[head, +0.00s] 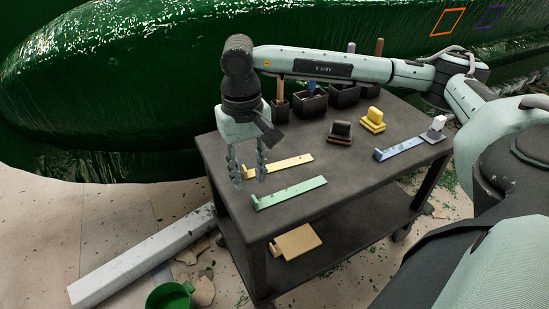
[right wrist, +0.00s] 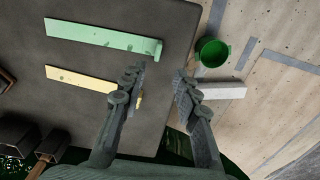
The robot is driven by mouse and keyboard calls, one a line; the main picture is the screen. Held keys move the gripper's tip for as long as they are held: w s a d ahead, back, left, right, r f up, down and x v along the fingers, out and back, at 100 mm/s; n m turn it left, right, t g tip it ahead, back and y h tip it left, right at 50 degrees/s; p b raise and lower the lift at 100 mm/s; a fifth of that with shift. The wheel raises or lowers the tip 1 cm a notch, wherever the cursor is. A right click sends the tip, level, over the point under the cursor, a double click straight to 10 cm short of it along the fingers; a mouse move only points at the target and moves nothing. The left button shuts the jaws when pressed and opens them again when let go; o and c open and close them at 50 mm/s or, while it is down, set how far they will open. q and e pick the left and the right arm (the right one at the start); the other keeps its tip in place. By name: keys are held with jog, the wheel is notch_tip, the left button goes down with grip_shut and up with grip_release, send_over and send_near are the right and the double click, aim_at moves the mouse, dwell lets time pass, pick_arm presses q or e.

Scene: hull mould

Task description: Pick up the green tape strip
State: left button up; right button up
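The green tape strip (head: 289,193) lies flat on the dark cart top near its front edge, with a small upturned tab at its left end. It also shows in the right wrist view (right wrist: 100,36), whole and uncovered. My right gripper (head: 247,178) is open and empty, above the cart's left edge, beside the left end of the yellow strip (head: 279,167) and a little behind the green strip. In the right wrist view its two fingers (right wrist: 158,75) are spread apart, with the green strip ahead and to the left. My left gripper is not in view.
The cart (head: 335,200) also holds a blue strip (head: 400,149) with a grey-white block, a yellow block (head: 373,120), a dark block (head: 340,132) and black bins at the back. A green bucket (head: 170,296) and a long white beam (head: 140,258) are on the floor.

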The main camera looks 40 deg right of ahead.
aim_at(254, 196)
jog(key=f, duration=0.6)
jog(key=shift+s+d+f, duration=0.2)
jog(key=shift+s+f, duration=0.1)
jog(key=shift+f, duration=0.05)
grip_shut()
